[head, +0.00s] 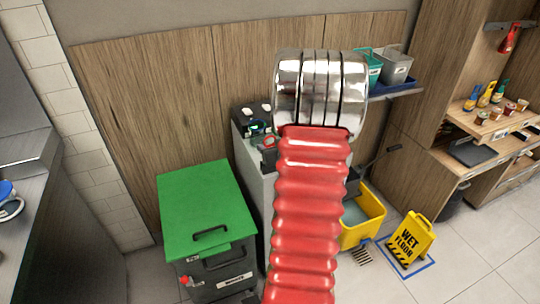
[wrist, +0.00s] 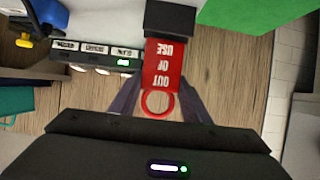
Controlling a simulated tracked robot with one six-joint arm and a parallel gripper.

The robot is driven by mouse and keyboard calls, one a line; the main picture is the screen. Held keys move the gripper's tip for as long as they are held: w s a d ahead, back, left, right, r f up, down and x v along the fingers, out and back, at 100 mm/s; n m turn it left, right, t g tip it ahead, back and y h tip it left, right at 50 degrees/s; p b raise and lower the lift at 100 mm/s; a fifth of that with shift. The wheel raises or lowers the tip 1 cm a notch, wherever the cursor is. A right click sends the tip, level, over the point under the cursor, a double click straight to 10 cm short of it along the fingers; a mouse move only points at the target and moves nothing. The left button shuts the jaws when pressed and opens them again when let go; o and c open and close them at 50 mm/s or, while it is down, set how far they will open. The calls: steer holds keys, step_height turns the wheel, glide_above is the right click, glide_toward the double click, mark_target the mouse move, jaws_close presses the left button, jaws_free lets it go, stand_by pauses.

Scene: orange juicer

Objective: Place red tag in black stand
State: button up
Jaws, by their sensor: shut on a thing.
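The red tag (wrist: 163,62) shows in the wrist view, with "OUT OF USE" in white, upside down in the picture, and a red ring at its near end. My gripper (wrist: 160,88) is shut on the tag, with a finger on each side near the ring. The black stand (wrist: 170,20) is a dark block at the tag's far end. The tag's far edge meets the stand in the picture; I cannot tell whether it is inside or only in front.
A panel with white labels and a green light (wrist: 97,54) lies left of the tag in the wrist view. In the head view, a green-lidded bin (head: 205,205) stands left of my arm. A yellow bucket (head: 362,220) and a wet floor sign (head: 408,240) stand right.

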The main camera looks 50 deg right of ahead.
steer(key=shift+f, duration=1.85)
steer(key=shift+f, duration=0.1)
steer(key=o, duration=1)
steer(key=shift+s+a+r, duration=0.2)
steer(key=shift+s+r, duration=0.15)
steer(key=shift+s, duration=0.05)
steer(key=v, duration=1.1)
